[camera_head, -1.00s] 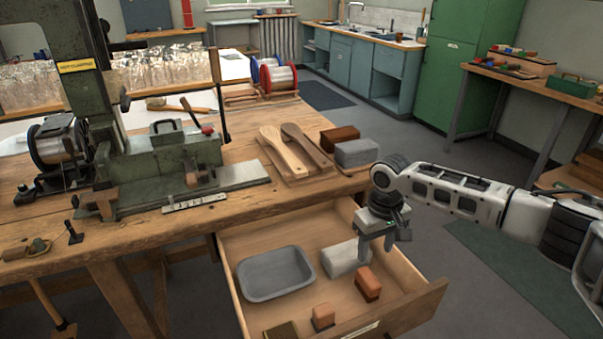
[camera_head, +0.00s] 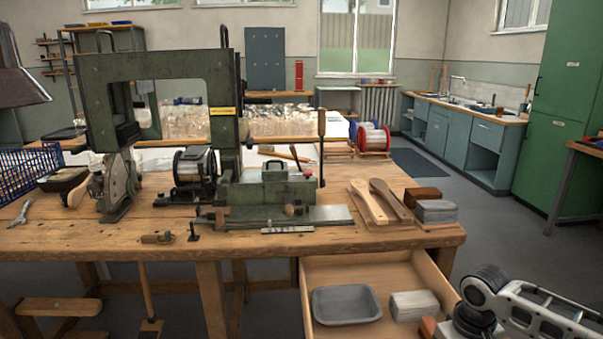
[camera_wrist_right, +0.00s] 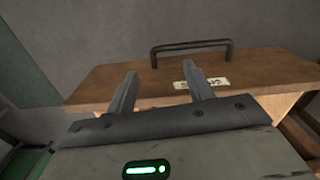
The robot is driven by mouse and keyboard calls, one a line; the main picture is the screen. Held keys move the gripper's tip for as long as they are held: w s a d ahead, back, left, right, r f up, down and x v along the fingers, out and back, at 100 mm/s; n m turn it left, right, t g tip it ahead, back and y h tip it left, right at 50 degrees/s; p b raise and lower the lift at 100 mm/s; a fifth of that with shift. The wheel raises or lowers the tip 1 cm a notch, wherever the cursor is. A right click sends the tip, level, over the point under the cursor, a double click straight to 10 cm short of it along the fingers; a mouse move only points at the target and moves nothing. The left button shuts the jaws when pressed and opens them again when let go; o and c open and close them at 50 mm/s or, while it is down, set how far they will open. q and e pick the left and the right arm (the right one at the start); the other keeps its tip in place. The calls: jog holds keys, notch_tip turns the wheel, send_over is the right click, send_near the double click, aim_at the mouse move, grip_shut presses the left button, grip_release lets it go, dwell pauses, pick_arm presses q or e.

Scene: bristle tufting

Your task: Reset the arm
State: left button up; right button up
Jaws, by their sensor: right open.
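My right arm (camera_head: 510,310) comes in at the lower right of the head view, beside the open drawer. Its gripper lies below the frame edge there. In the right wrist view my right gripper (camera_wrist_right: 160,92) is open and empty, its two fingers apart. Beyond them is a wooden drawer front (camera_wrist_right: 120,85) with a dark handle (camera_wrist_right: 190,45) and a small label. My left gripper is in neither view.
The open drawer (camera_head: 320,262) holds a grey tray (camera_head: 346,305), a pale block (camera_head: 414,305) and a reddish block (camera_head: 428,327). On the bench (camera_head: 270,243) stand a green machine (camera_head: 265,192), two wooden paddles (camera_head: 368,203) and a grey block (camera_head: 436,211).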

jog(key=s+a+f+n+t+y, duration=0.1)
jog(key=s+a+f+n, duration=0.1)
jog(key=s+a, duration=0.55)
jog(key=s+a+f+n+y, duration=0.2)
jog(key=s+a, duration=0.3)
jog(key=a, duration=0.5)
jog(key=s+d+r+m+t+h, duration=0.35)
jog(key=s+d, duration=0.45)
jog(key=s, duration=0.3)
pick_arm(q)
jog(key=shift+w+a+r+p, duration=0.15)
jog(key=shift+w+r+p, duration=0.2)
jog(key=shift+p, duration=0.55)
pick_arm(e)
jog(key=w+a+f+t+y, duration=0.2)
jog(key=w+a+t+y, duration=0.2)
jog(key=w+a+t, duration=0.1)
jog(key=shift+w+a+t, duration=0.4)
jog(key=shift+w+t, duration=0.05)
jog(key=shift+t, duration=0.2)
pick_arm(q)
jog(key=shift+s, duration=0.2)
pick_arm(e)
jog(key=shift+m, duration=0.25)
